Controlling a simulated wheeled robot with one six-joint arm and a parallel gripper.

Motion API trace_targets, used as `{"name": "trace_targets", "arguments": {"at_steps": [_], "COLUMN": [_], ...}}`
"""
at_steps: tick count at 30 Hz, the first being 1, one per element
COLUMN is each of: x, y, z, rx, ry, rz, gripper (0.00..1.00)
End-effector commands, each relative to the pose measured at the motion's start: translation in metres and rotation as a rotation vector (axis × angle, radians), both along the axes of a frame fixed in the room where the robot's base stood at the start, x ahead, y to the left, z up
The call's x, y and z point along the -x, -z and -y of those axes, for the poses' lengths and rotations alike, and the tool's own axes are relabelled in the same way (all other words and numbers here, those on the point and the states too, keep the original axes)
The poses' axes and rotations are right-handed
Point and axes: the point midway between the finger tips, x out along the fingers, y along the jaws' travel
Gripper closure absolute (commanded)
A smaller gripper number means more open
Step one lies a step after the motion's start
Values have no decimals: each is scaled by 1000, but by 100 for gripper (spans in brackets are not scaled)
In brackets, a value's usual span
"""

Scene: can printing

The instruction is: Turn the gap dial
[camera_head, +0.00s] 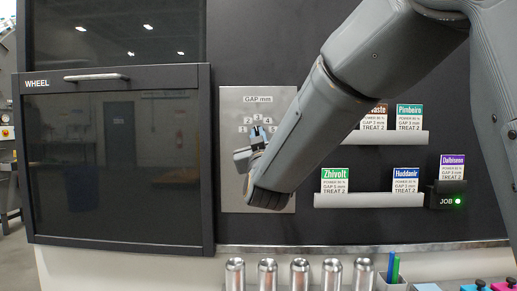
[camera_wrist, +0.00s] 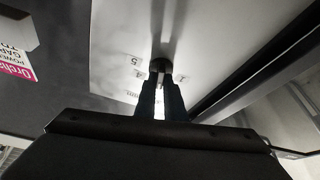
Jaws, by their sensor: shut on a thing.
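The gap dial is a small dark knob (camera_wrist: 160,65) on a light metal plate, seen at the middle top of the wrist view. In the head view the plate (camera_head: 230,185) is headed "GAP mm", with numbers 1 to 5 in an arc. My gripper (camera_wrist: 161,84) is shut on the dial, one finger on each side. In the head view my gripper (camera_head: 258,138) is in front of the plate, and my wrist hides most of the dial. I cannot tell which number the dial points to.
A dark "WHEEL" door (camera_head: 115,165) with a handle is at left, closed. Job cards stand on two ledges (camera_head: 370,200) at right. The Dalbinann card (camera_head: 452,167) is in the JOB holder (camera_head: 447,200), its light green. Several silver cans (camera_head: 267,275) stand below.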

Motion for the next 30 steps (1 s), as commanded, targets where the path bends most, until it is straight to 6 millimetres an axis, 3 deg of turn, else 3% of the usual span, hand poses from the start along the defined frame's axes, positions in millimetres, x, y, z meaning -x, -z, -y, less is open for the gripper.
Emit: {"name": "trace_targets", "arguments": {"at_steps": [12, 30], "x": [0, 0], "y": [2, 1], "z": [-3, -2], "rx": [-234, -281], "ry": [-2, 0], "rz": [7, 7], "gripper": [100, 100]}}
